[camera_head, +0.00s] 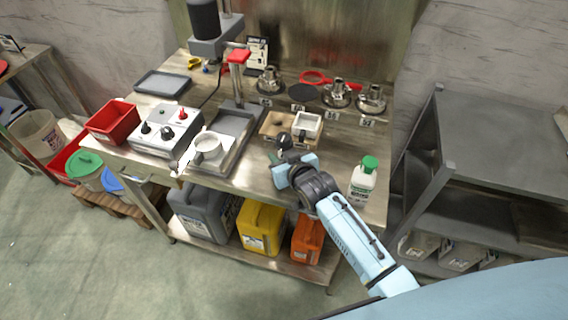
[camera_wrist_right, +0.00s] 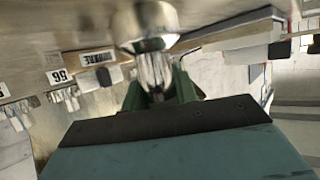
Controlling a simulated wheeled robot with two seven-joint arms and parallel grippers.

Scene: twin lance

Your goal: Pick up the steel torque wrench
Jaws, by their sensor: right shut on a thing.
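My right gripper (camera_head: 287,160) is over the front part of the steel table, just in front of a wooden board. In the right wrist view its green fingers (camera_wrist_right: 160,92) are shut on a shiny steel piece with a wide round head, which looks like the steel torque wrench (camera_wrist_right: 155,68). In the head view a small dark round piece (camera_head: 284,140) shows at the gripper's tip; its link to the wrench is unclear. The rest of the wrench is hidden by the gripper. I cannot tell whether it is clear of the table. My left gripper is not in view.
The wooden board (camera_head: 270,124) carries a white square dish (camera_head: 307,125). A green-capped bottle (camera_head: 363,178) stands right of my arm. Several steel fittings (camera_head: 336,94) stand behind. A grey shelf (camera_head: 480,130) is at right.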

